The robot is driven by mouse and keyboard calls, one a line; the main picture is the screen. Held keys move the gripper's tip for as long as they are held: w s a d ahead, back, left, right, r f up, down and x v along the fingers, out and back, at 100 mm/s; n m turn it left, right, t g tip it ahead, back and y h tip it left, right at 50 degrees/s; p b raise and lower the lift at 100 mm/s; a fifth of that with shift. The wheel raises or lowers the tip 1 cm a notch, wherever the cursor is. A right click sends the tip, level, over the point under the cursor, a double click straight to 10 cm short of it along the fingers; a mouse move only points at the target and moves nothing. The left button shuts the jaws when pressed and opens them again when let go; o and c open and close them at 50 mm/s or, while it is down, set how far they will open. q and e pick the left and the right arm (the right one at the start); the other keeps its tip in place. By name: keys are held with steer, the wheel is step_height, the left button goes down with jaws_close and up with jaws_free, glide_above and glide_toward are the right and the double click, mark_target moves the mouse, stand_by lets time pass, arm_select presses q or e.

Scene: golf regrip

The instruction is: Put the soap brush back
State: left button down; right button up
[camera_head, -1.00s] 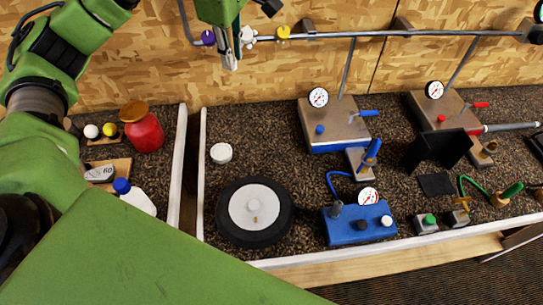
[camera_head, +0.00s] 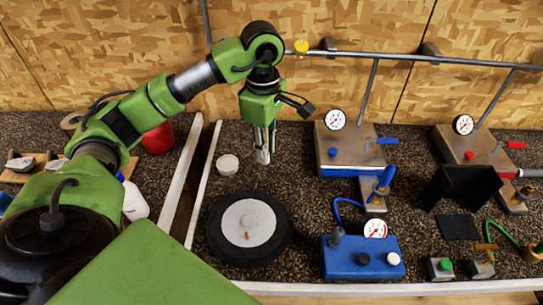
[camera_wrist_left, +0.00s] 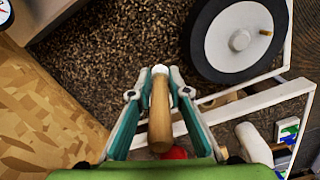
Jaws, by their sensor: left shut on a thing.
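My left gripper (camera_head: 262,150) is shut on a wooden handle (camera_wrist_left: 160,115), which I take to be the soap brush. In the left wrist view the handle lies lengthwise between the two fingers of the gripper (camera_wrist_left: 160,76). No bristles show. In the head view the gripper points down over the dark speckled counter, behind the black disc; its exact height is hard to judge. A red jar (camera_head: 157,139) at the left is partly hidden by my left arm. My right gripper is not in view.
The black disc with a white centre (camera_head: 248,228) and a small white round container (camera_head: 228,165) are near the gripper. A white divider (camera_head: 180,180) runs to the left. Gauge stands (camera_head: 350,148) are to the right. A metal rail (camera_head: 420,57) runs along the wall.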

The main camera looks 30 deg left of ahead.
arm_select(q)
steer(key=w+f, duration=0.1)
steer(key=w+a+f+p, duration=0.1)
steer(key=w+f, duration=0.2)
steer(key=f, duration=0.1)
steer(key=shift+w+a+f, duration=0.25)
steer(key=shift+w+a, duration=0.05)
steer(key=shift+w, duration=0.05)
steer(key=f+p, duration=0.2)
steer(key=shift+w+f, duration=0.2)
steer(key=shift+f, duration=0.2)
steer(key=shift+a+f+p, duration=0.1)
steer(key=shift+f+p, duration=0.2)
steer(key=shift+f, duration=0.05)
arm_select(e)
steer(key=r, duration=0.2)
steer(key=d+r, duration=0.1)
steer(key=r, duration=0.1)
arm_select(q)
steer(key=shift+f, duration=0.1)
steer(key=shift+f+b, duration=0.15)
steer(key=shift+b, duration=0.15)
steer(key=c, duration=1.9)
jaws_free()
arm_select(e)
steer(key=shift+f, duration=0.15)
